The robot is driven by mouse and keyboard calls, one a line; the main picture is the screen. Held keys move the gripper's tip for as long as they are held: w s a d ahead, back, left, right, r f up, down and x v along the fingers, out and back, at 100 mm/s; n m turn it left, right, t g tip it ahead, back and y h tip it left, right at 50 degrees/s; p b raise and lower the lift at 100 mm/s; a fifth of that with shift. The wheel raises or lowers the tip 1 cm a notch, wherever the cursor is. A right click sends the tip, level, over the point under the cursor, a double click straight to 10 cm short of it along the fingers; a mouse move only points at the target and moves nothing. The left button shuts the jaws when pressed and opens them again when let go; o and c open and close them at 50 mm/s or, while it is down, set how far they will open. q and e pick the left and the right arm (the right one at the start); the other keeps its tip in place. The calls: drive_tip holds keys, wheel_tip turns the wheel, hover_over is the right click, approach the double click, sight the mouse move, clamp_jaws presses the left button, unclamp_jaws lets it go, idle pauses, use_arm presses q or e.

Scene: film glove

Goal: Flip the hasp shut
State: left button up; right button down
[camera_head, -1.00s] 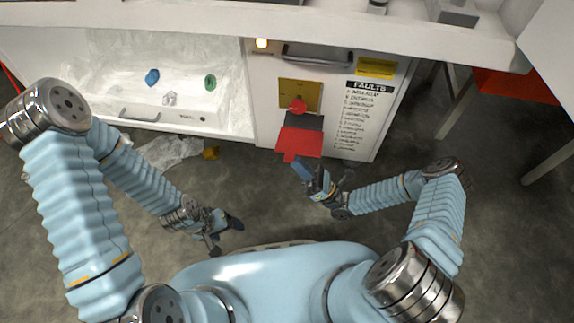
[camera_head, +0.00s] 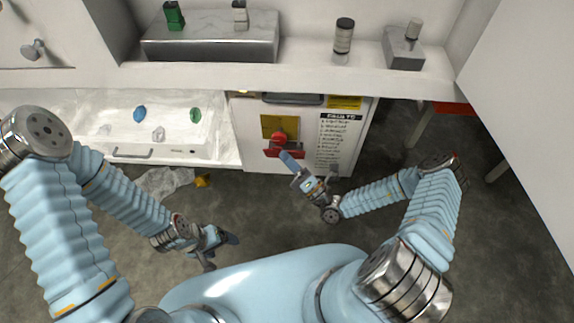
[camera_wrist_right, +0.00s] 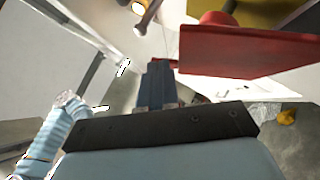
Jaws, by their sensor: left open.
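The red hasp (camera_head: 284,153) is on the front of the white cabinet, below a red knob (camera_head: 279,137) on a yellow plate (camera_head: 280,121). In the right wrist view the hasp's red plate (camera_wrist_right: 245,55) stands out from the front, with the red knob (camera_wrist_right: 217,17) behind it. My right gripper (camera_head: 288,160) is at the hasp's lower edge in the head view, its blue fingers together and empty. In the wrist view its fingers (camera_wrist_right: 157,85) are left of the red plate; contact cannot be told. My left gripper (camera_head: 222,248) is open and empty, low over the floor.
A white counter (camera_head: 300,78) overhangs the cabinet, carrying a grey block (camera_head: 210,42) and a jar (camera_head: 343,40). A white drawer (camera_head: 160,145) is at left. A white panel (camera_head: 525,90) stands at right. Plastic wrap (camera_head: 165,182) lies on the floor.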

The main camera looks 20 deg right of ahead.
sight(288, 151)
use_arm(q)
drive_tip(key=shift+r, duration=0.3)
use_arm(e)
drive_tip(key=shift+w+d+r, duration=0.25)
drive_tip(key=shift+w+r, duration=0.15)
drive_tip(key=shift+w, duration=0.35)
drive_tip(key=shift+w+d+r, duration=0.2)
drive_tip(key=shift+w+r, duration=0.2)
drive_tip(key=shift+w, duration=0.35)
